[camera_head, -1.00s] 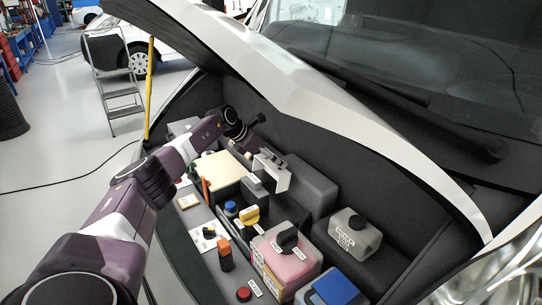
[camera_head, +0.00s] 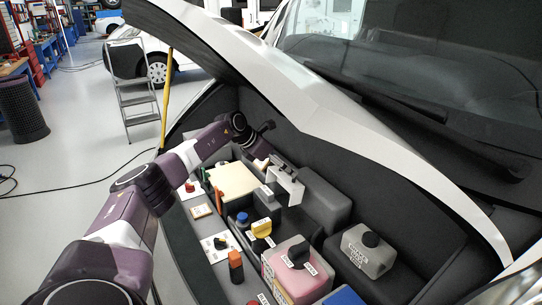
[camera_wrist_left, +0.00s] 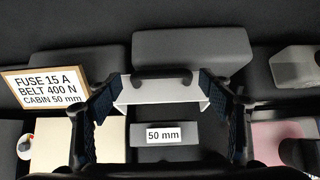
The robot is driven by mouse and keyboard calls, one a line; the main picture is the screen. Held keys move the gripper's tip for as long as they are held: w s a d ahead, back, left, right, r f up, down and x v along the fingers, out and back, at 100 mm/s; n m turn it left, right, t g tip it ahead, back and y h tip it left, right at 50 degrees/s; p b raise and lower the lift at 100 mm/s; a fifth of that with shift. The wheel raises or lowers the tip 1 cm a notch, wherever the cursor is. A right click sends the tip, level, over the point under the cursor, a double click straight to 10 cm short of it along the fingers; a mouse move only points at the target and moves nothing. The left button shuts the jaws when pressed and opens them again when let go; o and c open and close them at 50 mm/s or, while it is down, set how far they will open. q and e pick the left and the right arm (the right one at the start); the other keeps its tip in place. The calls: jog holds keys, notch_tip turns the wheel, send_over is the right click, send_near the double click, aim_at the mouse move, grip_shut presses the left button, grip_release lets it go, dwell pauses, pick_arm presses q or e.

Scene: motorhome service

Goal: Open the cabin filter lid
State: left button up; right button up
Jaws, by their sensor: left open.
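A pale panel with a dark bar handle, which looks like the cabin filter lid (camera_head: 288,187), is in the middle of the engine bay in front of a grey housing (camera_head: 325,200). In the left wrist view the lid (camera_wrist_left: 160,95) and its handle (camera_wrist_left: 161,76) lie between my fingers. My left gripper (camera_head: 277,160) is at the lid's top edge. In the wrist view the gripper (camera_wrist_left: 157,84) is open, one finger near each side of the lid; contact cannot be told. A grey block labelled "50 mm" (camera_wrist_left: 163,134) is just below. My right gripper is not in view.
A sign reading "CABIN 50 mm" (camera_wrist_left: 45,86) and a cream box (camera_head: 232,181) are to the left. The raised bonnet (camera_head: 310,95) hangs overhead.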

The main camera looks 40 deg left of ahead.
pick_arm(q)
jog(key=v, duration=0.9)
jog(key=shift+a+r, duration=0.1)
